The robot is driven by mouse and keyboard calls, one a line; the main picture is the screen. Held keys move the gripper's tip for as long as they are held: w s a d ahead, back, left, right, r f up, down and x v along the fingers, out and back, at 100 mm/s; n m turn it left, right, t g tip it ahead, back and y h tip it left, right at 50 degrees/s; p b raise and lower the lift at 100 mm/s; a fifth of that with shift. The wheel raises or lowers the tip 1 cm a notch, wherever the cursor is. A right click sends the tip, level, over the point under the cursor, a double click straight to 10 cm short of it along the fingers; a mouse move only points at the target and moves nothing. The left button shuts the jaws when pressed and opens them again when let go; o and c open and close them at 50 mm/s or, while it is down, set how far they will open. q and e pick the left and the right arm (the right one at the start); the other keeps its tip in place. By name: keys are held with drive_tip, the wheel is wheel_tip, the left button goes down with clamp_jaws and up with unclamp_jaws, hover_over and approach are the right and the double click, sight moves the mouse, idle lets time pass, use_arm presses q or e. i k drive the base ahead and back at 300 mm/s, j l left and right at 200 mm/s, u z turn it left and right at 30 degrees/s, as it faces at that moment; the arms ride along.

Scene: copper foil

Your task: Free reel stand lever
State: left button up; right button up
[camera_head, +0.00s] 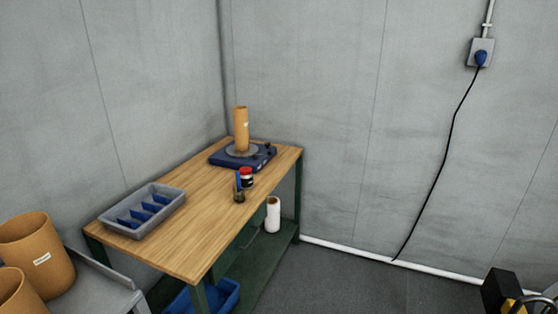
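A dark blue stand (222,157) with a grey round plate sits at the far end of the wooden table. A tan cylinder (241,128) with a small label stands upright on its plate. Small dark parts show on the right side of the stand; I cannot tell which of them is the lever.
The wooden table (205,222) also bears a grey divided tray (149,226), a red-lidded jar (247,178) and a small dark cup (239,197). A white roll (273,214) and a blue bin (226,299) are below. Large tan drums (37,252) stand at left. A black cable (442,165) hangs on the wall at right. Floor is clear at centre right.

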sight(256, 156)
drive_tip(key=i+l+u, duration=0.4)
drive_tip(key=i+u, duration=0.15)
drive_tip(key=u, duration=0.15)
drive_tip(key=i+l+u, duration=0.2)
drive_tip(key=u, duration=0.15)
drive_tip(key=i+l+u, duration=0.45)
drive_tip(key=i+l, duration=0.35)
drive_tip(key=l, duration=0.15)
drive_tip(key=i+l, duration=0.3)
drive_tip(key=l, duration=0.15)
drive_tip(key=i+l, duration=0.3)
drive_tip(key=l, duration=0.15)
drive_tip(key=i+l, duration=0.35)
drive_tip(key=l+u, duration=0.05)
drive_tip(key=l, duration=0.05)
